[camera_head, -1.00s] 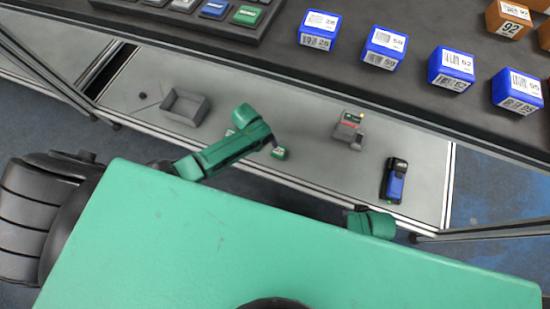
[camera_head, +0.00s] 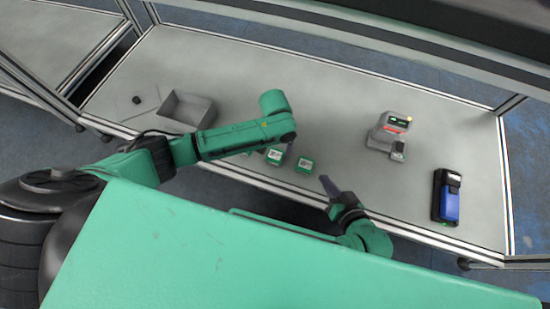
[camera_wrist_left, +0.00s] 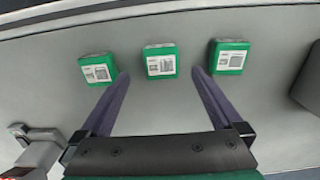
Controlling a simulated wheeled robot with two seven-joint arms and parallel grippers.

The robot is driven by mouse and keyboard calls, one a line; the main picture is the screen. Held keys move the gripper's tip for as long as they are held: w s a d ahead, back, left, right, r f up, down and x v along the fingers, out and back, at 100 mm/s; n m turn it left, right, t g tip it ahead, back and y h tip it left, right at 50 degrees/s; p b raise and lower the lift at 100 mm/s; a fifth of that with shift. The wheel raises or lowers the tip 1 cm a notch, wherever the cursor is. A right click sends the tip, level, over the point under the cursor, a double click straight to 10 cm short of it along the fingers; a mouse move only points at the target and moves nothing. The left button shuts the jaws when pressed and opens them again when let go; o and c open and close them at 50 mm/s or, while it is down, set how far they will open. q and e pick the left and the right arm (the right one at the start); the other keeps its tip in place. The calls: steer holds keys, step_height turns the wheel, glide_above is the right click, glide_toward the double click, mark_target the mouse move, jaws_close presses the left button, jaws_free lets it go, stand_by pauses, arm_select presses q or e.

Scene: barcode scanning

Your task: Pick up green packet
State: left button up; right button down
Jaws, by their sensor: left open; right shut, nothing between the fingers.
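Three green packets with white barcode labels lie in a row on the lower table; the left wrist view shows all of them: the left one (camera_wrist_left: 98,68), the middle one (camera_wrist_left: 160,60) and the right one (camera_wrist_left: 228,57). In the head view, two show clearly, the middle packet (camera_head: 274,156) and one to its right (camera_head: 305,164); the third is mostly hidden by my left arm. My left gripper (camera_wrist_left: 161,73) is open, its fingertips on either side of the middle packet; whether they touch it cannot be told. My right gripper (camera_head: 325,182) is shut and empty, near the table's front edge.
A grey open bin (camera_head: 186,110) stands left of the packets. The table between packets and scanning device is clear.

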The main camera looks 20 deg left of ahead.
mark_target(275, 155)
arm_select(q)
steer(key=shift+f, duration=0.45)
steer(key=f+b, duration=0.2)
steer(key=f, duration=0.1)
steer(key=f+b, duration=0.2)
steer(key=shift+w+a+f, duration=0.1)
steer(key=shift+w, duration=0.15)
arm_select(e)
steer(key=shift+m+t, duration=0.4)
steer(key=shift+t, duration=0.3)
steer(key=f, duration=0.4)
steer(key=shift+a, duration=0.4)
arm_select(q)
steer(key=shift+r, duration=0.2)
steer(key=c, duration=1.5)
